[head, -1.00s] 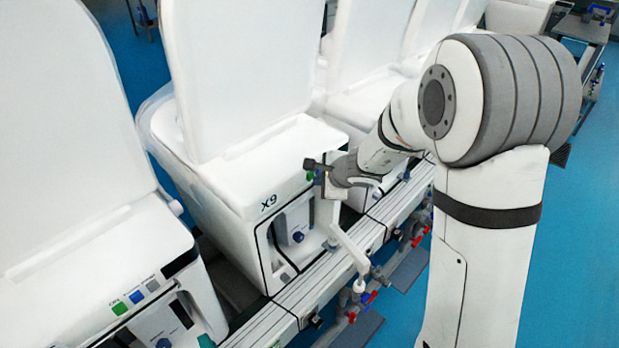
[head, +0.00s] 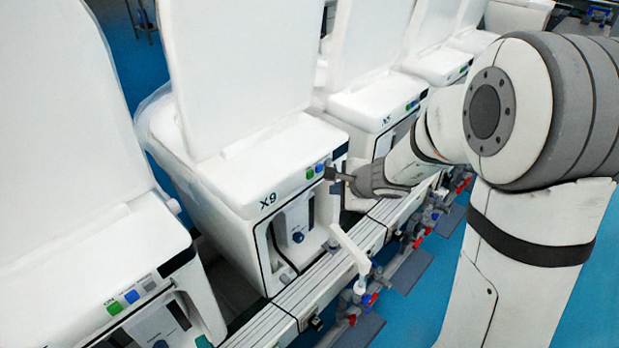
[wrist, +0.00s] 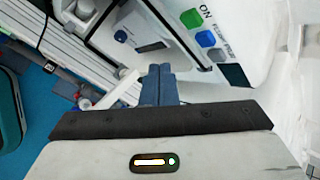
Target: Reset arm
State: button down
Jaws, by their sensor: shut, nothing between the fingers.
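My gripper (head: 333,175) is shut and empty in the head view, at the right end of the front panel of the toilet marked X9 (head: 240,175). Its tip is close to the panel's green and blue buttons (head: 314,170); I cannot tell whether it touches. In the wrist view the closed fingers (wrist: 159,84) point toward the toilet front. There the green button (wrist: 191,18), the blue button (wrist: 205,38) and a grey button (wrist: 218,55) lie to the right of the fingers, apart from them in the picture.
A metal rail (head: 290,310) runs along the toilet fronts, with red and blue valves (head: 368,298) beside it. Another toilet (head: 90,260) stands at the left and more stand behind at the right. The blue floor (head: 400,335) shows at the lower right.

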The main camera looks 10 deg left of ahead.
jog(key=shift+s+d, duration=0.4)
jog(key=shift+d, duration=0.1)
jog(key=s+d+r+n+g, duration=0.1)
jog(key=s+r+n+g, duration=0.1)
jog(key=s+r+n, duration=0.75)
jog(key=s+d+n+g+h, duration=0.1)
jog(key=s+d+n+h, duration=0.4)
jog(key=s+d, duration=0.7)
jog(key=shift+s+d+f+n+g+h, duration=0.25)
jog(key=shift+s+n+g+h, duration=0.25)
jog(key=shift+s, duration=0.8)
